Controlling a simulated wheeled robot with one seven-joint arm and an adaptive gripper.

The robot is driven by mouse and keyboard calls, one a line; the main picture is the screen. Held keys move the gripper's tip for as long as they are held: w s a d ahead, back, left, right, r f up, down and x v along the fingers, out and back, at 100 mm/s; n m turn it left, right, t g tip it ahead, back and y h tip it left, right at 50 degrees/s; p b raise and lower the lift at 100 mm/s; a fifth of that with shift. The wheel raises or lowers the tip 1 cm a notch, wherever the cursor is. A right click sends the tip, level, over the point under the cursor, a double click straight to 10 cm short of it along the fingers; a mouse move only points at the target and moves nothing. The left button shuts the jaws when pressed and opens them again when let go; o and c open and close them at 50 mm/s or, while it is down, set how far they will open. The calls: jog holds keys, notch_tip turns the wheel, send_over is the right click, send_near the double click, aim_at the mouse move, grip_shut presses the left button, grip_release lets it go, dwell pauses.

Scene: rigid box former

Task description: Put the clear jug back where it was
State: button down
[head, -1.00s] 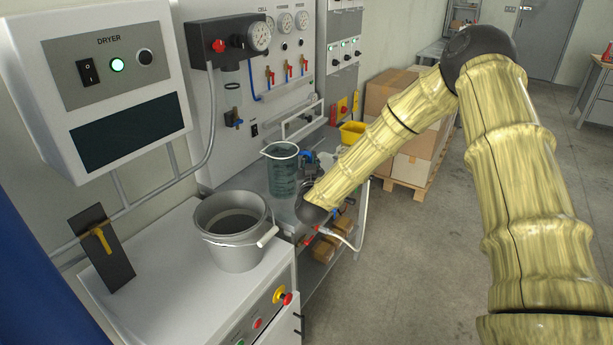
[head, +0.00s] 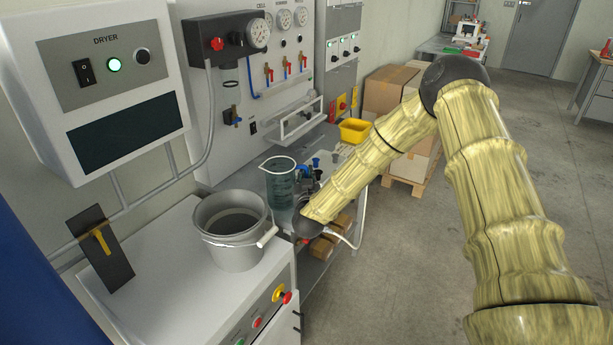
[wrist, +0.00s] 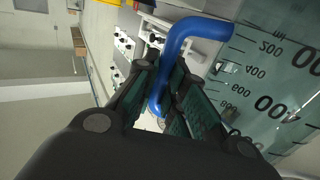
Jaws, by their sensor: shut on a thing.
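The clear jug (head: 279,184) is a tall, see-through beaker with a pouring lip and dark scale marks. In the head view it stands upright at the steel bench, behind the grey bucket. In the wrist view the jug (wrist: 262,80) fills the right side, with its marks and blue handle (wrist: 198,28) close up. My gripper (wrist: 163,85) is shut on the blue handle. In the head view my arm's end partly hides the gripper and the handle. I cannot tell whether the jug's base touches the bench.
A grey bucket (head: 233,240) stands on the white cabinet in front of the jug. A panel with valves and gauges (head: 270,85) rises behind. Open floor lies to the right.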

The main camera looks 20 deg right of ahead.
jog(key=c, duration=1.6)
grip_release()
jog(key=shift+f, duration=0.15)
jog(key=shift+o, duration=0.5)
